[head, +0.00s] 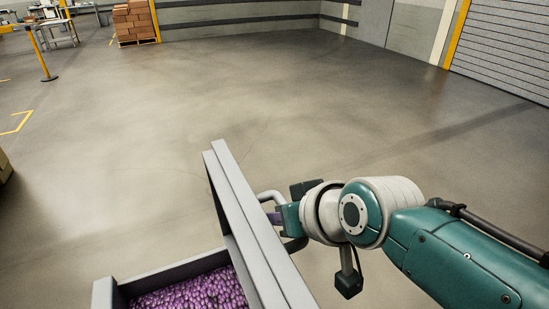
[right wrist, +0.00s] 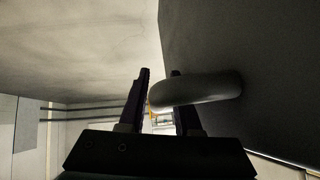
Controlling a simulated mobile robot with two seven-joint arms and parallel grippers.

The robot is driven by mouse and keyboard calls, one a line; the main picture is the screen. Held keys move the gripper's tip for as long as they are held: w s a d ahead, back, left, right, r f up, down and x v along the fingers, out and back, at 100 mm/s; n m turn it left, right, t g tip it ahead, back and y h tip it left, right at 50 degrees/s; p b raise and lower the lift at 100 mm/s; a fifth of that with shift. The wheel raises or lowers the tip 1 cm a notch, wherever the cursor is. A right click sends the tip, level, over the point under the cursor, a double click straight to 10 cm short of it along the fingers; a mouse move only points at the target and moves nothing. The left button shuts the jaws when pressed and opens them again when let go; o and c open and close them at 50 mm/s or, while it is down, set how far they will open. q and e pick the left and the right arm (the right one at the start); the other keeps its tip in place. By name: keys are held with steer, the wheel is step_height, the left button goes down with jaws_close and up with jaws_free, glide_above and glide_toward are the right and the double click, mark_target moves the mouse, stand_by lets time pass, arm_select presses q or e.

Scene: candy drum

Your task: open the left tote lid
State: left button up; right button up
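The grey tote lid (head: 244,205) stands raised, nearly upright, in the lower middle of the head view. The tote (head: 185,268) below it is open at the left and shows purple candies (head: 190,291) inside. A rounded grey handle (head: 270,196) sticks out from the lid's right face. My right gripper (head: 277,218) is at this handle, partly hidden by the lid and its own wrist. My left gripper is out of view.
The grey floor (head: 330,90) beyond the tote is wide and clear. A yellow post (head: 45,62) stands at the far left, and stacked brown boxes (head: 135,20) sit near the back wall. A shutter door (head: 505,48) is at the far right.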

steer(key=shift+r, duration=0.1)
steer(key=shift+s+d+r, duration=0.1)
steer(key=shift+d+r, duration=0.05)
steer(key=shift+r, duration=0.05)
steer(key=p+v, duration=0.3)
steer(key=v, duration=0.5)
steer(key=shift+f, duration=0.1)
steer(key=shift+s+d+r, duration=0.25)
steer(key=shift+s+r, duration=0.2)
steer(key=shift+r, duration=0.05)
steer(key=shift+s, duration=0.1)
steer(key=s+d+r+m+g+h, duration=0.1)
steer(key=s+d+h, duration=0.1)
steer(key=s+d, duration=0.35)
steer(key=s+d+r+g+h, duration=0.1)
steer(key=s+d+g, duration=0.15)
steer(key=s, duration=0.65)
steer(key=s+d+r+m+g+h, duration=0.1)
steer(key=s+d+r+h, duration=0.1)
steer(key=s+d, duration=0.4)
step_height(320, 180, up, 17)
steer(key=a+p, duration=0.1)
steer(key=p, duration=1.7)
steer(key=shift+s+a+p, duration=0.2)
steer(key=shift+a+p, duration=0.05)
steer(key=shift+p, duration=0.1)
